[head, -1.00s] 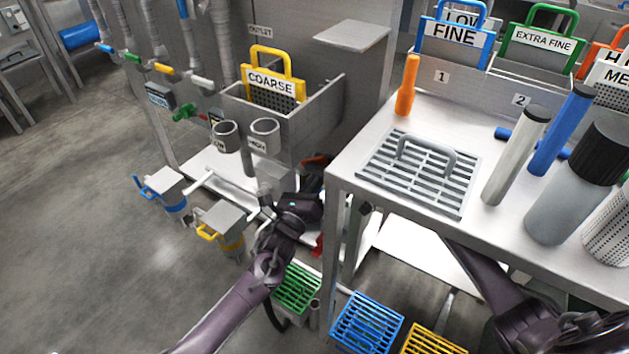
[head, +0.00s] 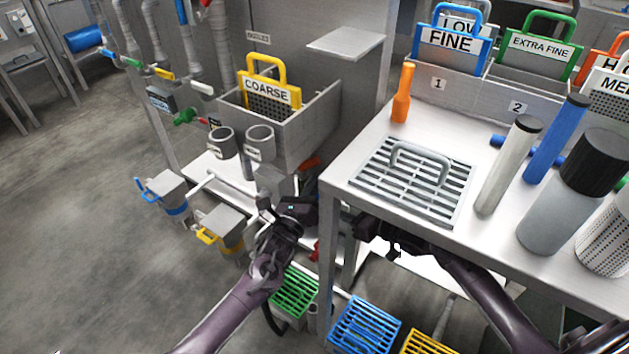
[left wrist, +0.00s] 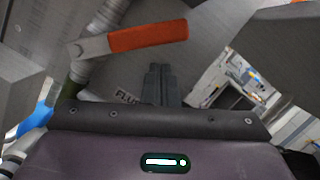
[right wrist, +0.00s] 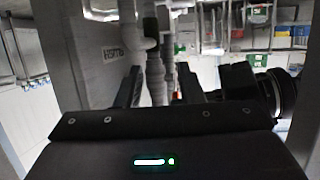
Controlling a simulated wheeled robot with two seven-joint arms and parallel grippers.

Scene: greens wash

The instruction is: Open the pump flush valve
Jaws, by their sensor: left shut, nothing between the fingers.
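The flush valve's orange-red lever (left wrist: 148,37) shows in the left wrist view, on a grey metal arm beside a pipe. It lies crosswise to that pipe, and a partly hidden label reading "FLU" (left wrist: 127,96) is below it. In the head view a small orange-red part (head: 311,163), probably this lever, shows behind my left gripper (head: 288,205). The left gripper's fingers (left wrist: 160,72) are shut and empty, below the lever in the picture and seemingly apart from it. My right gripper (head: 362,228) is under the table's front edge, and its fingers (right wrist: 160,88) are spread and empty.
The steel table (head: 345,170) with a grate (head: 380,190) stands right of my left gripper. The coarse-basket sink (head: 300,120) is behind it. Yellow (head: 208,236) and blue (head: 147,197) handled units stand left. Green (head: 296,292) and blue (head: 365,325) grates lie below.

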